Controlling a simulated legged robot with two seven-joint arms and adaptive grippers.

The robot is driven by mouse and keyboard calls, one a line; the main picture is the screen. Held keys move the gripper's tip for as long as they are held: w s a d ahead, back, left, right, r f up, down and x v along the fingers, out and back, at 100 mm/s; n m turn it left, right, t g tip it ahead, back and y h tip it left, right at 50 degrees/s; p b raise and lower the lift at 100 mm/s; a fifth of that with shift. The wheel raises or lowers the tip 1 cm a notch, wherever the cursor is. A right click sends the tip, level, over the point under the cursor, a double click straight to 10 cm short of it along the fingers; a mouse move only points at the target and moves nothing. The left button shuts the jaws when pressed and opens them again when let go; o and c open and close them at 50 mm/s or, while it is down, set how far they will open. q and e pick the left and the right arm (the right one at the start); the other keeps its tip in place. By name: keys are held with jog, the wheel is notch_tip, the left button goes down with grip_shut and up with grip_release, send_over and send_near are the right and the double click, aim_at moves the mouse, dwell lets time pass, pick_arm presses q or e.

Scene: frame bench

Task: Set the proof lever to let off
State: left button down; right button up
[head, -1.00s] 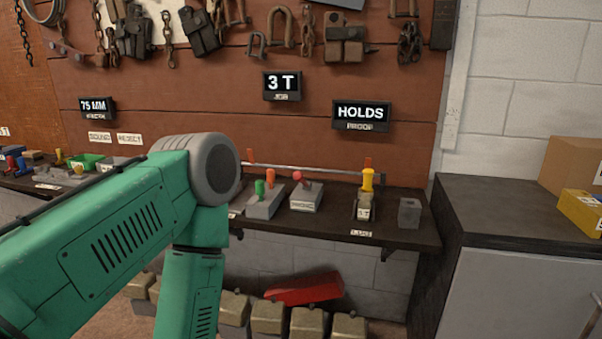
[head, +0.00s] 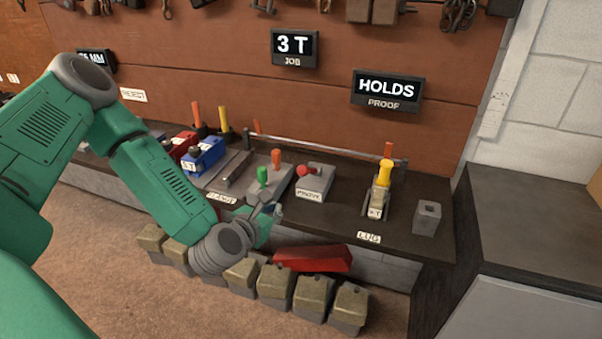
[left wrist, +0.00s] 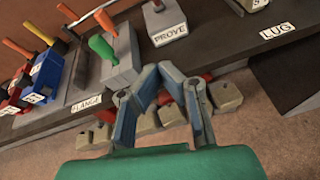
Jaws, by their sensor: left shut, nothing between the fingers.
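The proof lever (head: 305,171) has a red knob on a grey block labelled PROVE (head: 314,187) on the bench. It leans to the left in the head view. The PROVE block also shows at the top of the left wrist view (left wrist: 171,20). The PROOF display (head: 387,90) on the wall reads HOLDS. My left gripper (head: 270,212) is at the bench's front edge, left of and nearer than the PROVE block, apart from the lever. In the left wrist view its blue-grey fingers (left wrist: 157,70) are together and empty. My right gripper is out of view.
A block with green (head: 262,176) and orange levers stands just beyond my left gripper. A yellow-handled fixture (head: 381,188) by the LUG label stands to the right. A red object (head: 313,259) and several weights (head: 275,285) lie below the bench edge.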

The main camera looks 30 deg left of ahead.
aim_at(309, 171)
pick_arm(q)
jog(key=shift+s+d, duration=0.1)
jog(key=w+a+p, duration=0.1)
jog(key=w+p, duration=0.1)
jog(key=w, duration=0.9)
jog(key=shift+w+a+f, duration=0.15)
jog(key=shift+w+f, duration=0.05)
jog(key=shift+w, duration=0.1)
jog(key=shift+a, duration=0.1)
